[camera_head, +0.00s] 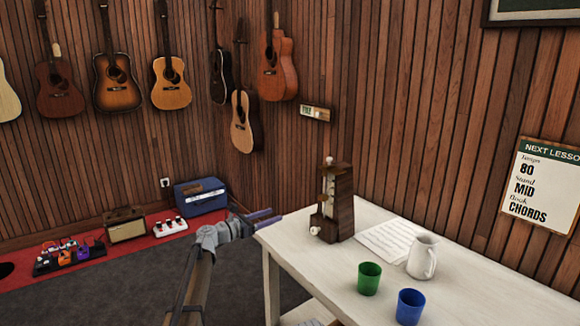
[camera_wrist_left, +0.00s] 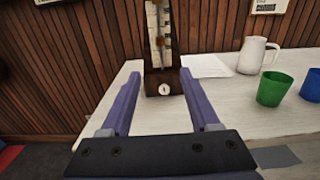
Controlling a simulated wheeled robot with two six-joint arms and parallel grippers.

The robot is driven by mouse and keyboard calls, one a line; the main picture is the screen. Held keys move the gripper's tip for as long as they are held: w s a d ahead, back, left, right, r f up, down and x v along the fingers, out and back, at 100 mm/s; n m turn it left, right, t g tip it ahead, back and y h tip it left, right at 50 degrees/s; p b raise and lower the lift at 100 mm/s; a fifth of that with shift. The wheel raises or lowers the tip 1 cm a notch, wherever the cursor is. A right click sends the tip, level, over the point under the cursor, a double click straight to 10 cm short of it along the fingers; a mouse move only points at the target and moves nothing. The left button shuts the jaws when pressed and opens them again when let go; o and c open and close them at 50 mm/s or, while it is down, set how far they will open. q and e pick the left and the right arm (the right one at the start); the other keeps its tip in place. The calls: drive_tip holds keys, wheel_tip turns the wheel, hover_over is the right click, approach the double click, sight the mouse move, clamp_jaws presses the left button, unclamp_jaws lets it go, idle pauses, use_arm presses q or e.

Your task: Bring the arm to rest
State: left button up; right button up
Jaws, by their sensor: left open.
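My left gripper (camera_head: 264,217) reaches in from below in the head view, beside the left corner of the white table (camera_head: 470,275). In the left wrist view its two purple fingers (camera_wrist_left: 160,100) are spread apart with nothing between them. A wooden metronome (camera_head: 338,203) stands upright on the table, a little beyond the fingertips; it also shows in the left wrist view (camera_wrist_left: 163,82). The gripper is apart from it. My right gripper is in neither view.
On the table are a sheet of paper (camera_head: 385,240), a white jug (camera_head: 423,257), a green cup (camera_head: 369,278) and a blue cup (camera_head: 410,306). A blue amplifier (camera_head: 201,196) and pedals (camera_head: 70,255) stand on the floor at left. Guitars hang on the wall.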

use_arm(q)
drive_tip(key=s+d+f+m+g+y, duration=0.1)
drive_tip(key=s+f+m+g+y, duration=0.2)
drive_tip(key=s+f+m, duration=0.6)
drive_tip(key=s+d+f+m+g+y, duration=0.1)
drive_tip(key=s+f+m+g+y, duration=0.35)
drive_tip(key=s, duration=0.85)
drive_tip(key=s+a+f+m+g+y, duration=0.1)
drive_tip(key=s+a+f+m+y, duration=0.25)
drive_tip(key=s+a+m, duration=0.45)
drive_tip(key=s+a+f+m+g+y, duration=0.1)
drive_tip(key=s+a+f+m+y, duration=0.3)
drive_tip(key=s, duration=0.8)
drive_tip(key=s+d+r+m+g+p, duration=0.1)
drive_tip(key=s+d+r+m+p, duration=0.2)
drive_tip(key=d+r+p, duration=0.7)
drive_tip(key=shift+s+d+r+y+p, duration=0.35)
drive_tip(key=shift+s+p, duration=0.4)
drive_tip(key=shift+s, duration=0.4)
drive_tip(key=shift+m, duration=0.25)
